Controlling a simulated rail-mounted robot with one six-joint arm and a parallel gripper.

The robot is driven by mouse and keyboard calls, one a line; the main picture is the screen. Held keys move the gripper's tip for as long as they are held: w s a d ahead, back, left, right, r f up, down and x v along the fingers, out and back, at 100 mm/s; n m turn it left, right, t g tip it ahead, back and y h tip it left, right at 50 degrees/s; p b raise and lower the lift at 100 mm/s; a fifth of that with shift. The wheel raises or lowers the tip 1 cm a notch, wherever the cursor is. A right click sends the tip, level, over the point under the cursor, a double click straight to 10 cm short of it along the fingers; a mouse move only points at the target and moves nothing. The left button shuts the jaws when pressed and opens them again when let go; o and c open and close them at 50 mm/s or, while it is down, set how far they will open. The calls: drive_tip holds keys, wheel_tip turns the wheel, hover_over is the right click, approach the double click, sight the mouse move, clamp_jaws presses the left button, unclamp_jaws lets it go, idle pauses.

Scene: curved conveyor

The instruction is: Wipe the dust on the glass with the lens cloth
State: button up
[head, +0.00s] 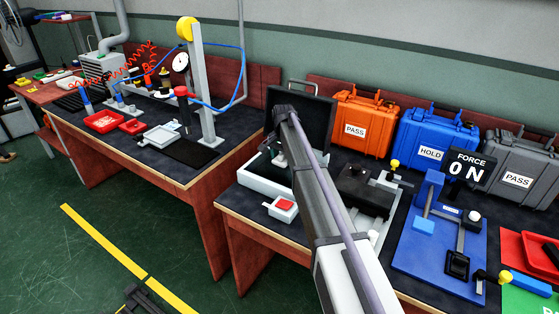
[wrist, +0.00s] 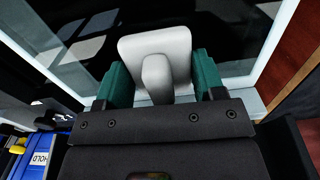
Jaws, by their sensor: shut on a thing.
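My gripper (wrist: 161,78) has two green fingers and is shut on the stem of a pale grey pad, the lens cloth (wrist: 153,44). The pad's flat face is turned away from the camera, toward a dark glass (wrist: 222,38) with a pale frame. I cannot tell whether it touches the glass. Light grey patches (wrist: 84,47) show on the left of the glass; I cannot tell dust from reflection. In the head view my arm reaches over a white open box (head: 268,188) with a raised dark lid (head: 304,118); my arm hides part of the box.
A small white box with a red top (head: 285,207) stands in front. Right of my arm are a black fixture (head: 362,190), orange (head: 366,117) and blue (head: 437,135) cases, a blue plate (head: 425,255) and a "FORCE 0N" display (head: 468,168). A gap separates the two benches.

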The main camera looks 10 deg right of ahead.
drive_tip(key=shift+w+d, duration=0.1)
wheel_tip(320, 180, up, 6)
drive_tip(key=p, duration=0.6)
wheel_tip(320, 180, up, 3)
drive_tip(key=p, duration=0.3)
drive_tip(key=shift+f, duration=0.1)
idle(0.4)
